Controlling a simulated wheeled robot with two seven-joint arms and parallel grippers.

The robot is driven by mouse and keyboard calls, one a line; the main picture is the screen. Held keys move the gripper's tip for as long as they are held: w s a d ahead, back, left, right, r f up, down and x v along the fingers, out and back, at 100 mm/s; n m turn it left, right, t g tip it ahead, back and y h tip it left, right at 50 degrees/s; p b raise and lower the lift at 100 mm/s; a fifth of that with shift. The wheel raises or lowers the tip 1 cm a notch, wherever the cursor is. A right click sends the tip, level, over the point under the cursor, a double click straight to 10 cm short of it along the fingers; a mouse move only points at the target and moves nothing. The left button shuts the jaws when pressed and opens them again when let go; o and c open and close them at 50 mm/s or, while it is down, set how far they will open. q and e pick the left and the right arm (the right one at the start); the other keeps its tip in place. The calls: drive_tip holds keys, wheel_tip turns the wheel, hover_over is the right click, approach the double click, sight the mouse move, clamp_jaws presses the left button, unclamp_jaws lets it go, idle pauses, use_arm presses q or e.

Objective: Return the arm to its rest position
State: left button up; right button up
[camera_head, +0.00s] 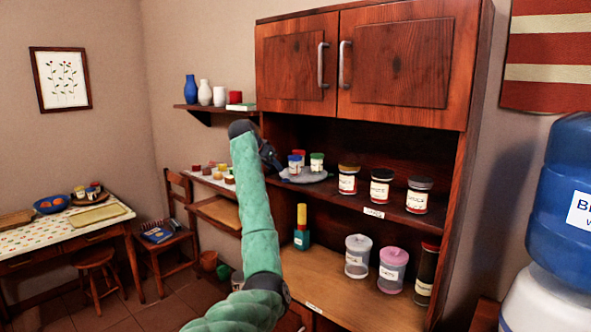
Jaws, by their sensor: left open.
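My left arm (258,215) in its green sleeve reaches up from the bottom middle of the head view. My left gripper (272,160) is dark and small, at the front of the cabinet's upper open shelf. It is open, and I see nothing held in it. It is just left of a grey round tray (318,178) with a few small jars on it. The gripper's fingers are partly hidden by the wrist. My right gripper is not in view.
The wooden cabinet (458,180) has closed upper doors. Three labelled jars, the middle one (381,187), stand right of the tray. Canisters (357,257) and a teal bottle (302,238) stand below. A blue water bottle (565,200) is at right. Floor (160,308) is open at left.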

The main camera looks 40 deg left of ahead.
use_arm(q)
drive_tip(key=s+d+f+g+y, duration=0.1)
drive_tip(key=s+d+f, duration=0.5)
drive_tip(key=d+f, duration=0.5)
drive_tip(key=s+d+f+g+y, duration=0.15)
drive_tip(key=s+d+f, duration=0.5)
drive_tip(key=f, duration=0.85)
drive_tip(key=s+d+f+g+y, duration=0.1)
drive_tip(key=s+d+f, duration=0.65)
drive_tip(key=f, duration=0.65)
drive_tip(key=s+d+f+m+g+h, duration=0.1)
drive_tip(key=s+d+f, duration=0.3)
drive_tip(key=s+d, duration=0.4)
drive_tip(key=s+d+f+h, duration=0.1)
drive_tip(key=s+d+f, duration=0.5)
drive_tip(key=s, duration=0.4)
drive_tip(key=s+d+h, duration=0.1)
drive_tip(key=s+d, duration=0.5)
drive_tip(key=s, duration=0.3)
drive_tip(key=s+d, duration=0.6)
drive_tip(key=s, duration=0.3)
drive_tip(key=s+d+f+g, duration=0.1)
drive_tip(key=d+f, duration=0.1)
drive_tip(key=f, duration=1.3)
drive_tip(key=s+d+f+g, duration=0.2)
drive_tip(key=f, duration=1.3)
drive_tip(key=shift+d+f+h, duration=0.25)
drive_tip(key=shift+f+h, duration=0.1)
